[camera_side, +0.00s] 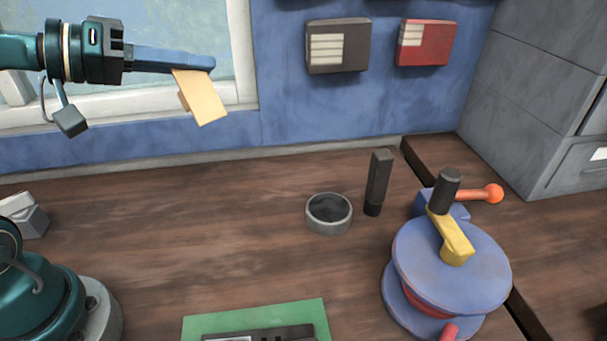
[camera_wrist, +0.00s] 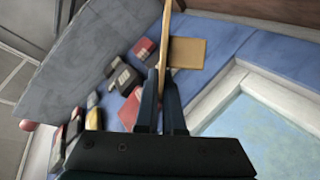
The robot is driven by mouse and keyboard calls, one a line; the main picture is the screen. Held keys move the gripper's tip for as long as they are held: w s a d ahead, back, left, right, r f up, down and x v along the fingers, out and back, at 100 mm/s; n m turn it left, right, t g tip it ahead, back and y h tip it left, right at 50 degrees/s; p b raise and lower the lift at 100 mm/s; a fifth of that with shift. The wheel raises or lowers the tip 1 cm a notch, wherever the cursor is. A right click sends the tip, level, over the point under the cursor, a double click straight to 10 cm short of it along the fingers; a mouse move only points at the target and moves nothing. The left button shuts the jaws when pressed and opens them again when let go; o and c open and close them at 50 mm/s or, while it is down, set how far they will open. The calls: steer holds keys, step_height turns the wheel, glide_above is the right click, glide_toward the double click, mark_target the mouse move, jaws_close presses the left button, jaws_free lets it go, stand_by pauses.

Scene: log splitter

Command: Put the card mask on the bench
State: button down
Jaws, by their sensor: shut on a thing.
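The card mask (camera_side: 205,100) is a flat tan card with a small block-like part at its left edge. It hangs tilted from the tip of my gripper (camera_side: 208,65), high above the bench and in front of the window. In the wrist view my gripper (camera_wrist: 161,92) has its two dark fingers closed on the card mask (camera_wrist: 166,40), which shows nearly edge-on with a tan flap to its right. The bench (camera_side: 190,230) is a dark brown wooden top, well below the card and not touching it.
A grey ring-shaped cup (camera_side: 329,222), an upright dark post (camera_side: 377,182) and a blue round device (camera_side: 452,265) with a yellow arm stand at the right. A green mat (camera_side: 255,317) lies at the front. The bench's left middle is clear. Wall boxes (camera_side: 337,47) hang behind.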

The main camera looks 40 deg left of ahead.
mark_target(206, 87)
steer(key=shift+s+a+n+t+y, duration=0.25)
steer(key=shift+a+n+t+y, duration=0.05)
steer(key=shift+a+y, duration=0.1)
steer(key=shift+a+f+y, duration=0.2)
steer(key=shift+f+y, duration=0.1)
steer(key=shift+d+r+m, duration=0.15)
steer(key=shift+d+m, duration=0.15)
steer(key=shift+m, duration=0.4)
steer(key=d+m+g+h, duration=0.1)
steer(key=m, duration=0.1)
steer(key=d+r+m+g+h, duration=0.1)
steer(key=m, duration=0.1)
steer(key=d+r+m+g+h, duration=0.1)
steer(key=m+h, duration=0.1)
steer(key=m, duration=0.1)
steer(key=shift+w+r, duration=0.25)
steer(key=shift+w, duration=0.05)
steer(key=w+d+m+g+h, duration=0.2)
steer(key=d+m+g+h, duration=0.35)
steer(key=m, duration=1.25)
steer(key=shift+d+f+m+g+h, duration=0.8)
steer(key=shift+d+f+m, duration=1.7)
steer(key=shift+f, duration=1.1)
steer(key=shift+d+f+m+g+h, duration=0.55)
steer(key=shift+d+f+m+g, duration=0.4)
steer(key=shift+d+f+m, duration=1.75)
steer(key=shift+d+f+m+g+h, duration=0.8)
steer(key=shift+d+f+m, duration=0.8)
steer(key=shift+d+f, duration=2.15)
